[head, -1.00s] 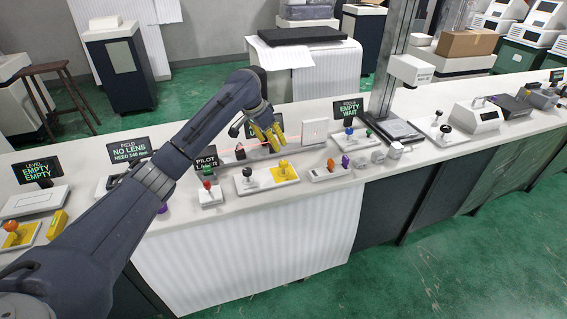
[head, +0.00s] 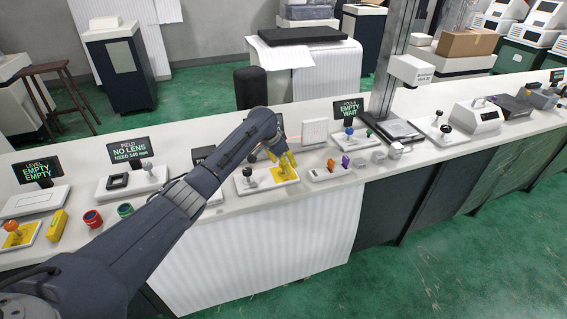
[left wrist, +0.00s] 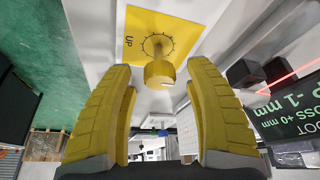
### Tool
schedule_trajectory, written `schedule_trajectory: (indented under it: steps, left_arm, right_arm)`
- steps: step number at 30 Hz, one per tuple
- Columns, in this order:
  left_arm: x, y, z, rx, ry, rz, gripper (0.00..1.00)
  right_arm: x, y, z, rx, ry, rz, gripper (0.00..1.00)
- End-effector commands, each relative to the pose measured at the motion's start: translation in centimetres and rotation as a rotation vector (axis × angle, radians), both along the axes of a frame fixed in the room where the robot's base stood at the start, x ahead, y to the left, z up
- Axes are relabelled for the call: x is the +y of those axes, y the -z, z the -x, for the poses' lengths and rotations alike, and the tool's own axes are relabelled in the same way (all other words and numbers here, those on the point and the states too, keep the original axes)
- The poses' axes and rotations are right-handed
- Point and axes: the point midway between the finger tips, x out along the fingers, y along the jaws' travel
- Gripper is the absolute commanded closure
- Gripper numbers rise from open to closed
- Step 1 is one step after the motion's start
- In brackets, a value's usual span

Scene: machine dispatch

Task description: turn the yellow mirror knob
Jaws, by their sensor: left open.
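The yellow mirror knob (left wrist: 160,73) stands on a yellow plate (left wrist: 178,32) marked "UP" with a dial ring, seen in the left wrist view. My left gripper (left wrist: 160,82) is open, its two yellow fingers on either side of the knob in that picture. I cannot tell whether the fingertips reach around it or stop just short; no contact shows. In the head view my left gripper (head: 281,159) is over the yellow plate (head: 287,178), and its fingers largely hide the knob. My right gripper is not in view.
A black-knobbed control (head: 249,173) sits just left of the yellow plate. A white square target (head: 314,132) with a red beam stands behind. My arm crosses the left part of the bench.

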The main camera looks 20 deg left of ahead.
Motion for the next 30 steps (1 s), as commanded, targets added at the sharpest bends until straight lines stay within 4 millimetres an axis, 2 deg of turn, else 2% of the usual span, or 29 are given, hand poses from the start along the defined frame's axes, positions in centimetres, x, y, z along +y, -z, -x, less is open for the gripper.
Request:
schedule_trajectory:
  steps: [11,25,30]
  left_arm:
    - [-0.06,0.19,-0.07,-0.001,0.000,0.001,0.45]
    - [-0.04,0.16,-0.07,-0.001,0.000,0.001,1.00]
    - [-0.05,0.15,-0.08,-0.001,0.000,0.001,1.00]
  right_arm:
    - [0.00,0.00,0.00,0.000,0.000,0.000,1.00]
    - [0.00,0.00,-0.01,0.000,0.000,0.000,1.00]
    - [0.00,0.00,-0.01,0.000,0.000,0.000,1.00]
